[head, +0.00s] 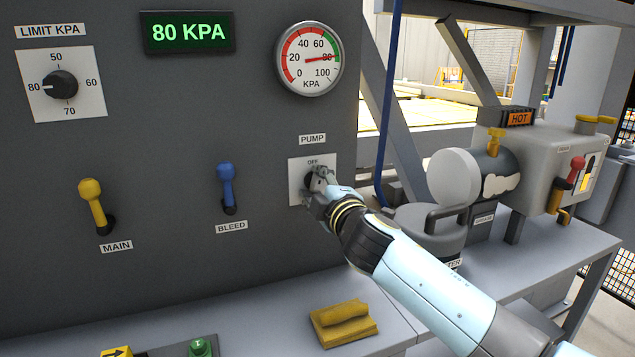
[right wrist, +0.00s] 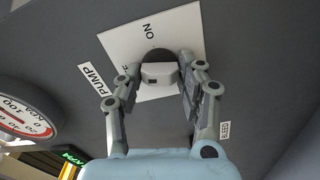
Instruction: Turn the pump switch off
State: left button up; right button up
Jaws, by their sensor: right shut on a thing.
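The pump switch is a dark round knob with a grey grip on a white plate (head: 296,186) under the PUMP label (head: 312,139). My right gripper (head: 317,181) is at the plate and covers most of the knob. In the right wrist view the knob (right wrist: 159,72) sits between the two fingers of my right gripper (right wrist: 160,82), which is shut on it. ON shows on the plate on the far side of the knob, and OFF is partly hidden by a finger. I cannot tell which mark the knob points at. My left gripper is not in view.
A yellow MAIN lever (head: 93,202) and a blue BLEED lever (head: 227,185) stand on the panel to the left. The display (head: 188,32) reads 80 KPA and the gauge (head: 309,58) needle is near 80.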

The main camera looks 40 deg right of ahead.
jog(key=shift+f+n, duration=0.1)
jog(key=shift+n, duration=1.2)
jog(key=shift+p, duration=0.3)
jog(key=shift+f, duration=0.1)
jog(key=o, duration=1.1)
jog(key=v, duration=1.2)
